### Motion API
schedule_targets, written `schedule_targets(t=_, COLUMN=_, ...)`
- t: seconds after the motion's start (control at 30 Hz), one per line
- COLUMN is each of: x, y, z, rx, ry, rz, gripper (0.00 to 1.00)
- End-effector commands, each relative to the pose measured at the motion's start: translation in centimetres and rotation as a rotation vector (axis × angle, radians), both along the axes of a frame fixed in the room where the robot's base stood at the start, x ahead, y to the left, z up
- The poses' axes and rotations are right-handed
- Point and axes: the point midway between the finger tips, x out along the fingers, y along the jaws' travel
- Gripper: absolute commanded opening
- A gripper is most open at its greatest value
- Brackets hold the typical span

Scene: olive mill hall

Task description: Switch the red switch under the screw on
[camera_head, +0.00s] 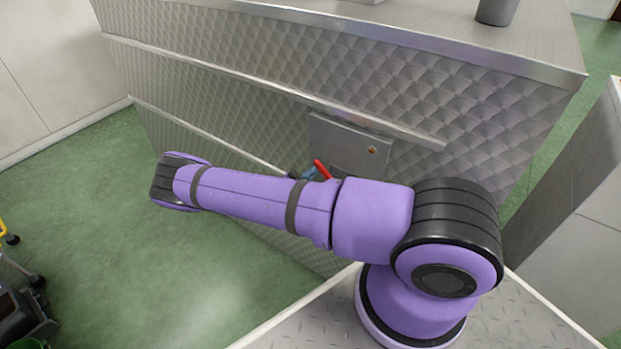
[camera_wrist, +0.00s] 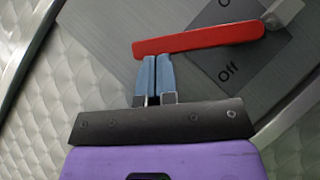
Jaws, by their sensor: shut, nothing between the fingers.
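The red switch (camera_wrist: 200,39) is a long lever, angled between an "Off" label below it and a partly cut-off label starting with "O" above it. Its right end meets a light grey mount (camera_wrist: 283,12). My gripper (camera_wrist: 155,60) is shut and empty, its blue fingertips right at the lever's left part, on the "Off" side; I cannot tell whether they touch. In the head view the lever (camera_head: 322,169) shows just right of my fingertips (camera_head: 310,174), its lower end hidden by my arm. A small brownish screw (camera_head: 372,150) sits on the plate above.
The switch is on a grey metal plate (camera_head: 340,136) on the side of a quilted steel counter (camera_head: 250,60). A metal rail (camera_head: 420,138) runs along that side. A grey cup (camera_head: 496,11) stands on the counter.

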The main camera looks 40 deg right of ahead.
Motion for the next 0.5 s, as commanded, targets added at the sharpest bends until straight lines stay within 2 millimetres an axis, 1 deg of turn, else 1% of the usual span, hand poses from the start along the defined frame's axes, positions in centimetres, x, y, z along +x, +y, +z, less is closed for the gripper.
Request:
schedule_targets(t=0.1, x=-0.3, y=-0.1, z=1.1, rx=0.039, ry=-0.107, rz=-0.001, gripper=0.00)
schedule_targets(t=0.5, x=-2.2, y=-0.8, z=3.9, rx=0.168, ry=-0.462, rz=-0.002, gripper=0.00)
